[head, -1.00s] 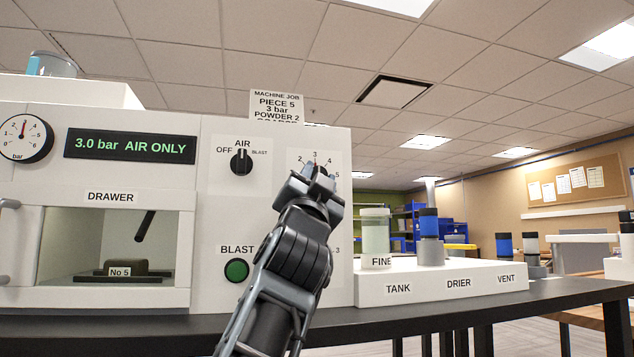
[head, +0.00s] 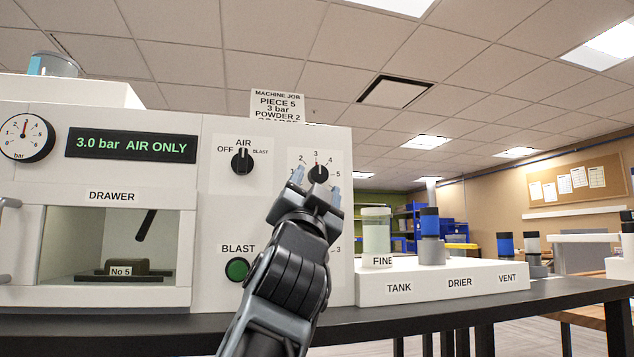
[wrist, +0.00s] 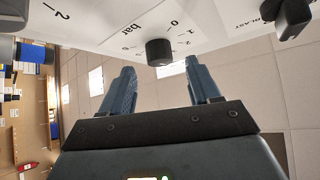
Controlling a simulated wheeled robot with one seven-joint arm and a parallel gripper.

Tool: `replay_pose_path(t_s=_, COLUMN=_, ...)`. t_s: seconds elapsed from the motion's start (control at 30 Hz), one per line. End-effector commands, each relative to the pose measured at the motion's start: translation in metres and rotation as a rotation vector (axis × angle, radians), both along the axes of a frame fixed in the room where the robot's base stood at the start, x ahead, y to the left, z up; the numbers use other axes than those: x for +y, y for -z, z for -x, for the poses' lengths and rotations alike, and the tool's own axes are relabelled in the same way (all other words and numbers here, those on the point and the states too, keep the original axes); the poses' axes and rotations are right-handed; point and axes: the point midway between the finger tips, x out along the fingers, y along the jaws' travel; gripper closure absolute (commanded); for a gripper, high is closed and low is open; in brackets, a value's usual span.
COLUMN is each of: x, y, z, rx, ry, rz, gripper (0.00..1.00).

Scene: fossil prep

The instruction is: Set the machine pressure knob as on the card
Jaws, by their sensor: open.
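The pressure knob (head: 318,174) is a black dial on the machine's white front panel, ringed by a number scale. Its pointer sits near 3. The card (head: 277,106) on top of the machine reads MACHINE JOB, PIECE 5, 3 bar, POWDER 2; its lowest line is partly hidden. The green display (head: 130,146) reads 3.0 bar AIR ONLY. My gripper (head: 316,180) is open and empty, just in front of and below the knob. In the wrist view the knob (wrist: 160,52) stands beyond the gap between my fingertips (wrist: 158,75), apart from them.
The AIR switch (head: 242,161) and green BLAST button (head: 237,269) are left of my arm. The pressure gauge (head: 26,137) reads about 3. A drawer window (head: 108,240) shows a piece marked No 5. A white base (head: 440,279) with tank and drier stands right.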

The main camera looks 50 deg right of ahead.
Motion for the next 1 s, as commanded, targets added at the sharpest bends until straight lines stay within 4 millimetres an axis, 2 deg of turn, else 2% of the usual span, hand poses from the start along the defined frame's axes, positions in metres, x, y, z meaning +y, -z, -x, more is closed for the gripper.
replay_pose_path(t_s=0.1, x=0.013, y=0.012, z=0.007, rx=0.001, ry=-0.003, rz=0.000, gripper=0.39)
replay_pose_path(t_s=0.3, x=0.025, y=0.024, z=0.015, rx=-0.001, ry=-0.002, rz=-0.001, gripper=0.39)
replay_pose_path(t_s=1.0, x=0.028, y=0.027, z=0.017, rx=0.001, ry=0.000, rz=0.000, gripper=0.39)
